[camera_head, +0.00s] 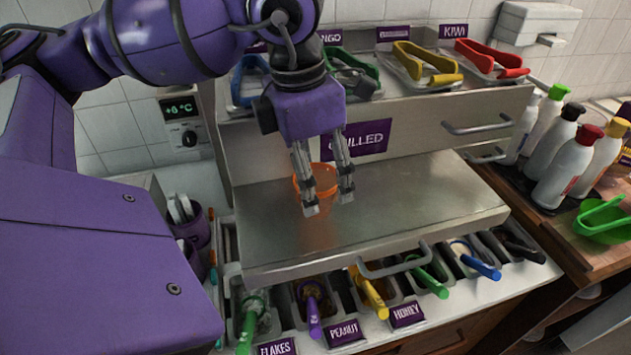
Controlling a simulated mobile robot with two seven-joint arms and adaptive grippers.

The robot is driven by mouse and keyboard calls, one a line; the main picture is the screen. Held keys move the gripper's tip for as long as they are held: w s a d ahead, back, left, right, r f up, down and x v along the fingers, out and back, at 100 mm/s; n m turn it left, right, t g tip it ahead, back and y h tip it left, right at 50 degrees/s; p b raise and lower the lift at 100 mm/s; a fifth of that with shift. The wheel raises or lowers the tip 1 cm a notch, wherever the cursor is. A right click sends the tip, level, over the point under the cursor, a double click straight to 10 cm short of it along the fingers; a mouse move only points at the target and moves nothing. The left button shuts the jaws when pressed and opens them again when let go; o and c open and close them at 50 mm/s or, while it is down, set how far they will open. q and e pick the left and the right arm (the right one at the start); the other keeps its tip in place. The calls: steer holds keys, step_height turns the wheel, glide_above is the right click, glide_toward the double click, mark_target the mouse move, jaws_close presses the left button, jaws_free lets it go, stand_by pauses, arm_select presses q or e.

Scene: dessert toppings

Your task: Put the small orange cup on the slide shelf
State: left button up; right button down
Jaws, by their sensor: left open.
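The small orange cup (318,183) stands upright on the metal slide shelf (420,205), toward its left rear part. My left gripper (329,202) points down over the cup, with its two fingers apart, one toward each side of the cup. The fingers hide part of the cup, and I cannot tell whether they touch it. My right gripper is not in view.
Topping bins with coloured scoops (368,292) sit below the shelf's front edge, near its handle (394,263). Tongs (427,62) lie on bins above. The shelf's right half is clear.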

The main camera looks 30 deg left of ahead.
arm_select(q)
step_height(320, 180, up, 10)
steer(key=s, duration=0.1)
steer(key=shift+a, duration=0.3)
stand_by(0.4)
